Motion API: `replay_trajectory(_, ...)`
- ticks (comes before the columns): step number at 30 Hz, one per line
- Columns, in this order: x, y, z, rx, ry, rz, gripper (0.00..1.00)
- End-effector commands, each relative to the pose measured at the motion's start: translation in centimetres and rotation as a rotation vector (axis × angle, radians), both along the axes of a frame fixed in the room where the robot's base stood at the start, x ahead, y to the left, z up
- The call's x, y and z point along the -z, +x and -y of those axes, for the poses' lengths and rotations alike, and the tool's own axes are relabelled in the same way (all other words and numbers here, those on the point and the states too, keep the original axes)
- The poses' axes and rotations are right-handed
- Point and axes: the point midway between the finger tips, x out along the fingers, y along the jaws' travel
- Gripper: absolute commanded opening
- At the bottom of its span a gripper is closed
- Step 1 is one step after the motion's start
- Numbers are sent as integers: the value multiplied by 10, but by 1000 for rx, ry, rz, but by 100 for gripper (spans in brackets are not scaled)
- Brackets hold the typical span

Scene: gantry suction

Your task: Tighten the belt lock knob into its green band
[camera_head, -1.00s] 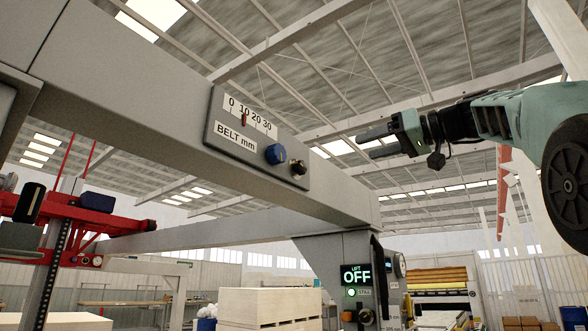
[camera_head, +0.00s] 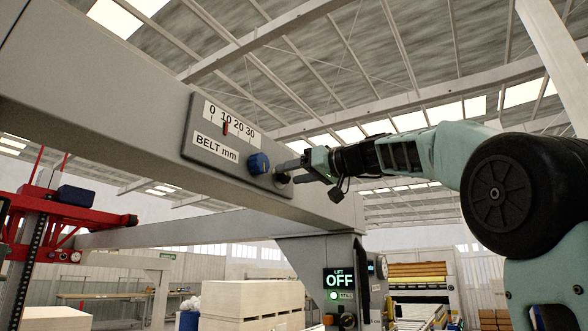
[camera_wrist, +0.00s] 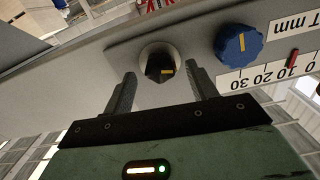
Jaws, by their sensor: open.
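The belt panel (camera_head: 208,150) on the beam carries a scale marked 0 to 30, with its red pointer (camera_head: 225,129) near 10. A blue knob (camera_head: 259,164) with a yellow mark sits at its lower right. Right of it is a small black knob, mostly hidden in the head view by my gripper (camera_head: 288,171). In the wrist view the black knob (camera_wrist: 159,67) shows a yellow mark and a pale ring around it. My gripper (camera_wrist: 161,86) is open, one finger on each side of the black knob; contact cannot be told. I see no green band.
The blue knob (camera_wrist: 239,45) is close beside one finger in the wrist view. A lift display (camera_head: 339,278) reading OFF is on the column below. A red frame (camera_head: 60,215) stands at left, and stacked boards (camera_head: 250,300) lie below the beam.

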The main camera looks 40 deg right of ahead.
Motion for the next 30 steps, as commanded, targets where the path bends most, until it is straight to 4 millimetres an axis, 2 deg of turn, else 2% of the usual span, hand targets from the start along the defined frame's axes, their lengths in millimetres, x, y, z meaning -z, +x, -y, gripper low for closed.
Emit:
replay_trajectory(10, 1, 4, -1, 0, 0, -1, 57)
replay_trajectory(15, 1, 4, -1, 0, 0, -1, 13)
replay_trajectory(23, 2, 4, -1, 0, 51, -20, 13)
replay_trajectory(30, 2, 4, -1, -1, 275, -99, 13)
